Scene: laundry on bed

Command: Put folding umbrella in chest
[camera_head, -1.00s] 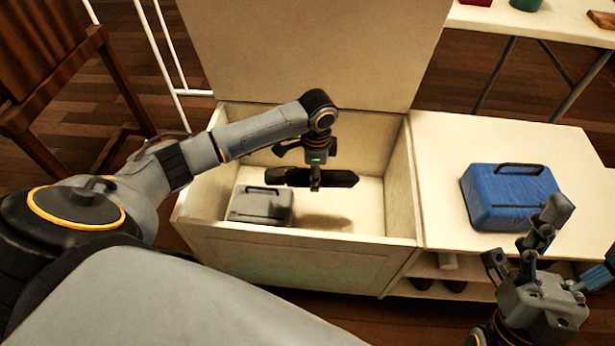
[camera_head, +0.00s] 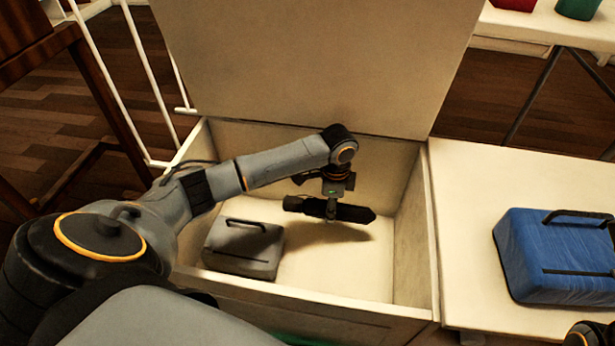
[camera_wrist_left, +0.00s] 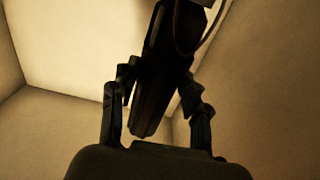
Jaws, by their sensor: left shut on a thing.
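The black folding umbrella (camera_head: 352,213) is held level by my left gripper (camera_head: 331,208), inside the open white chest (camera_head: 413,240). A shadow lies under it on the chest floor, and it looks a little above that floor. In the left wrist view the umbrella (camera_wrist_left: 165,65) passes between the two fingers of the left gripper (camera_wrist_left: 158,98), which are shut on it. The chest lid (camera_head: 310,60) stands up at the back. Of my right gripper, only a small part of the arm shows at the lower right edge; its fingers are out of view.
A grey case (camera_head: 243,248) with a black handle lies on the chest floor at left. A blue case (camera_head: 555,255) sits on the white top (camera_head: 470,200) right of the chest. A white table (camera_head: 540,28) stands behind, and a wooden chair (camera_head: 40,45) at far left.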

